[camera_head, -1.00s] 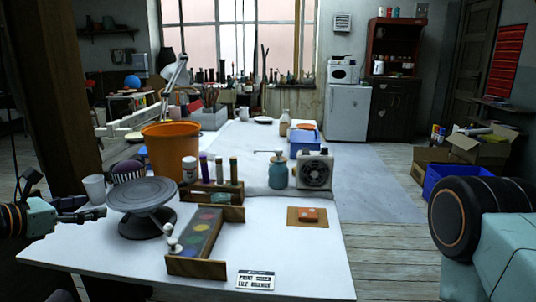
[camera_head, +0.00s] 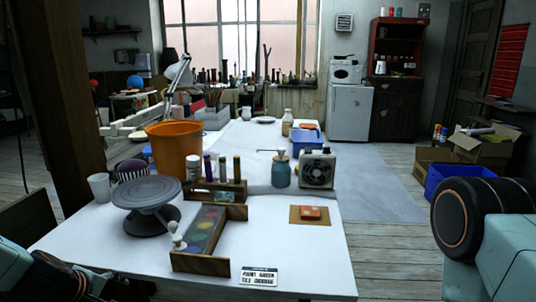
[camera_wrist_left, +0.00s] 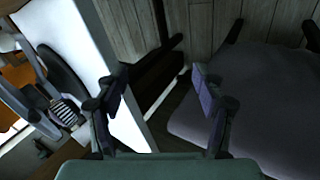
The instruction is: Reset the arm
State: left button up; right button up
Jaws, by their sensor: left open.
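My left gripper (camera_wrist_left: 160,78) is open and empty in the left wrist view, its two fingers spread apart past the edge of the white table (camera_wrist_left: 118,100). In the head view my left arm shows at the bottom left corner, below the table's edge, and its fingertips cannot be made out. My right arm shows at the right edge of the head view, but its gripper is not in view. The grey turntable (camera_head: 147,192) stands on the near left of the table.
On the table are an orange bucket (camera_head: 176,150), a white cup (camera_head: 99,187), a paint palette tray (camera_head: 208,232), an orange tile (camera_head: 311,213) and a blue jar (camera_head: 281,172). A dark chair-like seat (camera_wrist_left: 245,105) is beside the table edge. A blue crate (camera_head: 455,180) stands on the floor.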

pick_arm(q)
jog(key=s+d+f+m+g, duration=0.2)
jog(key=s+d+f+m, duration=0.2)
jog(key=s, duration=0.6)
jog(key=s+d+f+m+g, duration=0.2)
jog(key=s+d+f+m, duration=0.3)
jog(key=s, duration=0.6)
jog(key=s+d+f+m+g, duration=0.2)
jog(key=s+d+f+m, duration=0.2)
jog(key=s, duration=0.6)
notch_tip(320, 180, down, 3)
jog(key=shift+s+d+r+m+g, duration=0.2)
jog(key=shift+d+m+g, duration=0.15)
jog(key=shift+m, duration=0.55)
